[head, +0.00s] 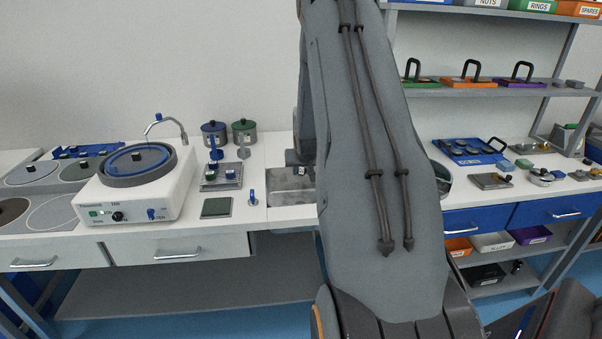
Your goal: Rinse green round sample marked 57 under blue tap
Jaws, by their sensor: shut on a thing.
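My own arm fills the middle of the head view and covers the right part of the steel sink (284,192). A dark grey part at the end of the arm shows over the sink's back edge, but my gripper's fingers and anything in them are hidden. The green round sample marked 57 cannot be made out. No tap shows at the visible part of the sink. A curved metal spout with a small blue knob (158,117) stands over the white grinding machine (130,207) at the left.
A flat green plate (216,207) lies near the front edge. Right of my arm are a blue tray (466,151), several small blocks, and shelves above.

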